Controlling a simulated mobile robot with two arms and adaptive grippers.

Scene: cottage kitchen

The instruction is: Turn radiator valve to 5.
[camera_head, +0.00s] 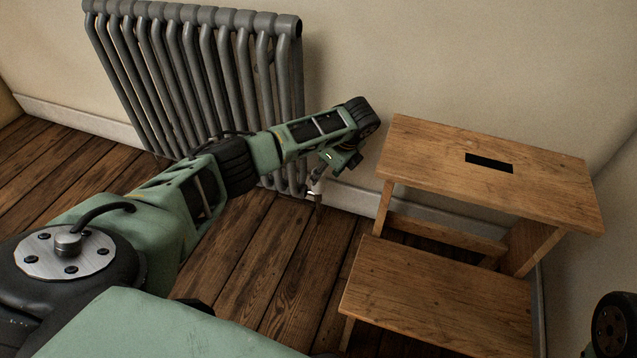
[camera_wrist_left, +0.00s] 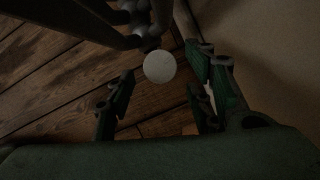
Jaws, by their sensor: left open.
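The grey column radiator (camera_head: 205,60) stands against the wall at the upper left of the head view. In the left wrist view the radiator valve's knob (camera_wrist_left: 160,67) is a pale round disc beside the dark radiator foot. Its scale marks cannot be read. My left gripper (camera_wrist_left: 160,82) is open, with one finger on each side of the knob as seen from above. Whether the fingers touch it or are level with it cannot be told. In the head view the left gripper (camera_head: 325,172) is low at the radiator's right end, and my arm largely hides the valve.
A wooden step stool (camera_head: 440,300) stands close to the right of my left gripper. The wall and skirting board (camera_head: 350,195) are just behind the gripper. The plank floor (camera_head: 290,270) in front of the radiator is clear.

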